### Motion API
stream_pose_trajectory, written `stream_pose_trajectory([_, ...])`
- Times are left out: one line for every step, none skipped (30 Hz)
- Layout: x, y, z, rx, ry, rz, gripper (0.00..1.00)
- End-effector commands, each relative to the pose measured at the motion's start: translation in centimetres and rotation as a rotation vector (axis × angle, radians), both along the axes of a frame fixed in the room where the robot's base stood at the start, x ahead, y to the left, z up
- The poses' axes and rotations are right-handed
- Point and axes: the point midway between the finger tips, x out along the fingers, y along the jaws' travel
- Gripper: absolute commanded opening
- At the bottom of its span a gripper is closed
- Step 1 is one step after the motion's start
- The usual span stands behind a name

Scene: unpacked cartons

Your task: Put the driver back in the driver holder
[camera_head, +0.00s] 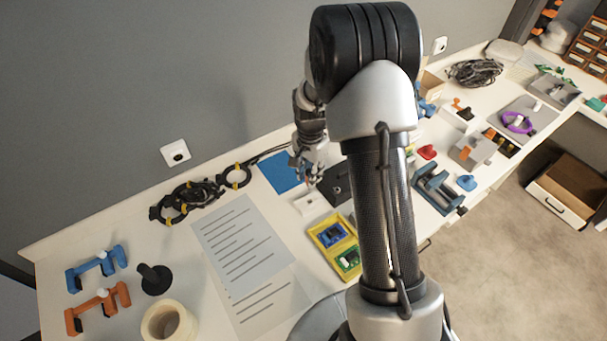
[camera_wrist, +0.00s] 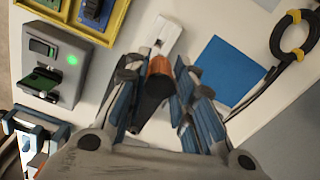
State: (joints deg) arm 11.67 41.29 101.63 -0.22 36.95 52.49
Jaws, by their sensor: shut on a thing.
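My gripper (camera_wrist: 158,76) is shut on the driver, which has a black handle (camera_wrist: 151,98) and an orange band (camera_wrist: 160,66). In the head view my gripper (camera_head: 313,172) is above the workbench, close over a small white block (camera_head: 311,204), which looks like the driver holder. The white holder also shows in the wrist view (camera_wrist: 168,30), just beyond the driver's orange end. The driver's tip is hidden or too small to make out, and I cannot tell whether it touches the holder.
A blue mat (camera_head: 281,172) lies beside the holder. A yellow tray (camera_head: 318,231) with circuit boards stands in front of it. A grey device with a green light (camera_wrist: 71,59) is close by.

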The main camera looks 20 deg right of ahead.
Motion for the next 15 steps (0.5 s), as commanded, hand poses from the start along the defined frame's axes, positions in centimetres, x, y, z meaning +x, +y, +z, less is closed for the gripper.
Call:
stream_pose_trajectory([0.0,-0.1,-0.1,0.000,0.000,0.000,0.00])
stream_pose_trajectory([0.0,-0.1,-0.2,0.000,0.000,0.000,0.00])
stream_pose_trajectory([0.0,-0.1,-0.3,0.000,0.000,0.000,0.00])
stream_pose_trajectory([0.0,-0.1,-0.4,0.000,0.000,0.000,0.00])
stream_pose_trajectory([0.0,-0.1,-0.6,0.000,0.000,0.000,0.00])
stream_pose_trajectory([0.0,-0.1,-0.8,0.000,0.000,0.000,0.00])
stream_pose_trajectory([0.0,-0.1,-1.0,0.000,0.000,0.000,0.00])
stream_pose_trajectory([0.0,-0.1,-1.2,0.000,0.000,0.000,0.00])
stream_pose_trajectory([0.0,0.0,-1.5,0.000,0.000,0.000,0.00])
stream_pose_trajectory([0.0,0.0,-1.8,0.000,0.000,0.000,0.00])
stream_pose_trajectory([0.0,0.0,-2.1,0.000,0.000,0.000,0.00])
stream_pose_trajectory([0.0,0.0,-2.4,0.000,0.000,0.000,0.00])
stream_pose_trajectory([0.0,0.0,-2.7,0.000,0.000,0.000,0.00])
stream_pose_trajectory([0.0,0.0,-3.0,0.000,0.000,0.000,0.00])
stream_pose_trajectory([0.0,0.0,-3.5,0.000,0.000,0.000,0.00])
